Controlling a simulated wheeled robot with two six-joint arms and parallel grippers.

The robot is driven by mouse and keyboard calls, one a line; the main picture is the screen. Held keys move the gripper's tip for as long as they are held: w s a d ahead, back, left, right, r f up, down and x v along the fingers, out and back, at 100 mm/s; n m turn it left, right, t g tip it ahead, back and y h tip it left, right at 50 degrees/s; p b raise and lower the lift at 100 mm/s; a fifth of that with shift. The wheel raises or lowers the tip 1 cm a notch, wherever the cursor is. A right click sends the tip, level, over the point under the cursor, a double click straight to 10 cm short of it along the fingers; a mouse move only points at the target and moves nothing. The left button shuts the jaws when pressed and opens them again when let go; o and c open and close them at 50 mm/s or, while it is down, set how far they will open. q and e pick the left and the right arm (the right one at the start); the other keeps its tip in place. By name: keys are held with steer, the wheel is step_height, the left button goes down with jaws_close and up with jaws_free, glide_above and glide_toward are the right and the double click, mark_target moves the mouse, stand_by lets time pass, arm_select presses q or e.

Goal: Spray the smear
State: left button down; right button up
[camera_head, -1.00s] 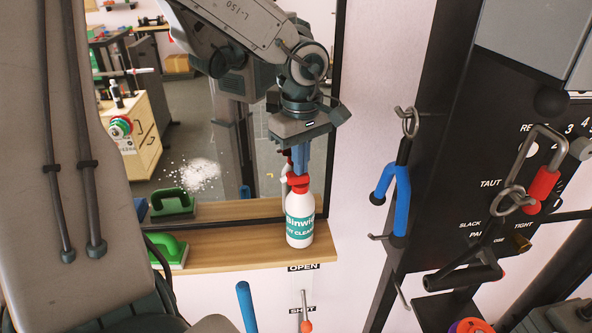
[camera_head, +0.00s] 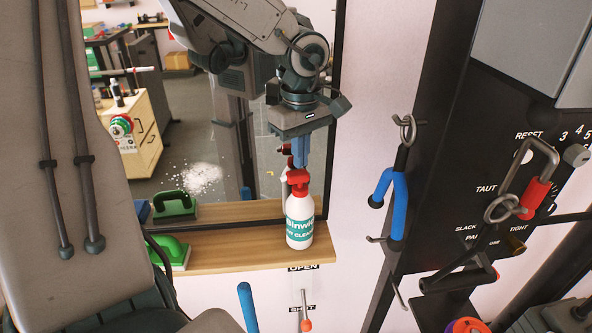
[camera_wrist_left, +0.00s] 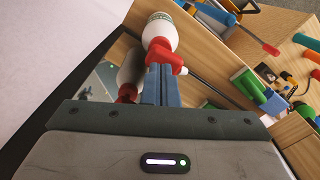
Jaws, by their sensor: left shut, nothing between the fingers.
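A white spray bottle (camera_head: 299,228) with a teal label and red spray head (camera_head: 298,181) stands upright on the wooden shelf (camera_head: 235,258). My left gripper (camera_head: 300,166) is shut and empty, its blue fingers pointing down at the spray head. In the left wrist view the fingers (camera_wrist_left: 160,72) overlap the red head of the bottle (camera_wrist_left: 160,33); I cannot tell whether they touch it. The smear is a white speckled patch (camera_head: 203,178) on the mirror (camera_head: 262,190), left of the bottle. My right gripper is out of view.
A green-handled block (camera_head: 172,248) lies on the shelf left of the bottle and reflects in the mirror. A blue forked handle (camera_head: 392,192) hangs on the right, beside a dark panel (camera_head: 500,195) with levers. White wall lies between bottle and panel.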

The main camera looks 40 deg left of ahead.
arm_select(q)
steer(key=shift+r, duration=0.1)
steer(key=shift+r+p, duration=0.45)
steer(key=shift+r, duration=0.05)
step_height(320, 180, up, 4)
steer(key=shift+f+p, duration=0.25)
steer(key=shift+p, duration=1)
steer(key=shift+r+p, duration=0.45)
steer(key=shift+r, duration=0.25)
